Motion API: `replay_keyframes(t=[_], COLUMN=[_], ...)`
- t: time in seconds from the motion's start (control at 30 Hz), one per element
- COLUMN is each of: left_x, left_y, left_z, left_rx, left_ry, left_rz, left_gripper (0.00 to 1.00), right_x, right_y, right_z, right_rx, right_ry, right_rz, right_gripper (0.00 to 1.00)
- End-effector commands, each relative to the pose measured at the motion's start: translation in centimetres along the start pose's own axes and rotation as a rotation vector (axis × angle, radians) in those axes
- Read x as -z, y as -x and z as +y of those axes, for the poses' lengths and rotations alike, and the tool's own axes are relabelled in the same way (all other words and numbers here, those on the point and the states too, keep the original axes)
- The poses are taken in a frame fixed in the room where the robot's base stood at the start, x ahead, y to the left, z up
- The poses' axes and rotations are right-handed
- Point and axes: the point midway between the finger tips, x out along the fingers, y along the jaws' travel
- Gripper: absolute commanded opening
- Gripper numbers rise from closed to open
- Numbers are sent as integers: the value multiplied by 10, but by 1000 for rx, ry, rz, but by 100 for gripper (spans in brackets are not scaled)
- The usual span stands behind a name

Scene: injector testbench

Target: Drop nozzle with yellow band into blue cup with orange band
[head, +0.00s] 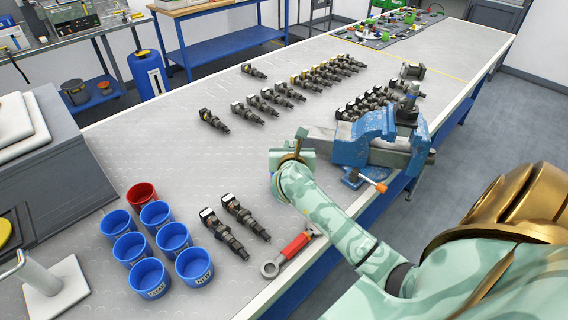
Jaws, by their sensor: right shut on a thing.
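My right gripper (291,157) is over the middle of the bench, just left of the blue vise. Its wrist hides most of the fingers and what they are shut on. Several blue cups (130,247) stand upright at the bench's lower left, left of and nearer than the gripper. Some carry pale labels. I cannot make out an orange band on any of them. Dark injector nozzles lie in rows (268,102) beyond the gripper, and a few in the far row (325,72) show yellowish bits. Two more nozzles (245,217) lie right of the cups. My left gripper is not in view.
A red cup (141,195) stands behind the blue ones. The blue vise (367,140) sits at the bench's right edge. A red-handled wrench-like tool (289,252) lies near the front edge. A white stand (47,285) is at lower left. The bench between cups and far nozzles is clear.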

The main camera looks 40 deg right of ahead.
Motion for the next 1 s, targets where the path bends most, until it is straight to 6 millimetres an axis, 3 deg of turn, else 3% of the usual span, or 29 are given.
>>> replay_keyframes(t=[0.23,0.27,0.33,0.6,0.73,0.87,1.0], left_x=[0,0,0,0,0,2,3], left_y=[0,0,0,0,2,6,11], left_z=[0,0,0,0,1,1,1], left_rx=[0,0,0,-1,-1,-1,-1], left_ry=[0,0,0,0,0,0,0], left_rz=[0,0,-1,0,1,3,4], left_gripper=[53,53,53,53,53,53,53], right_x=[-1,-1,-1,0,-1,0,-1], right_y=[0,0,0,1,11,37,76], right_z=[0,0,0,0,1,1,1], right_rx=[-1,-1,-1,-1,-3,-4,-3], right_ry=[-1,-1,-1,-1,-2,-2,-4], right_rz=[-2,-2,-2,-1,-1,1,1], right_gripper=[0,19,36,36,36,36,36])
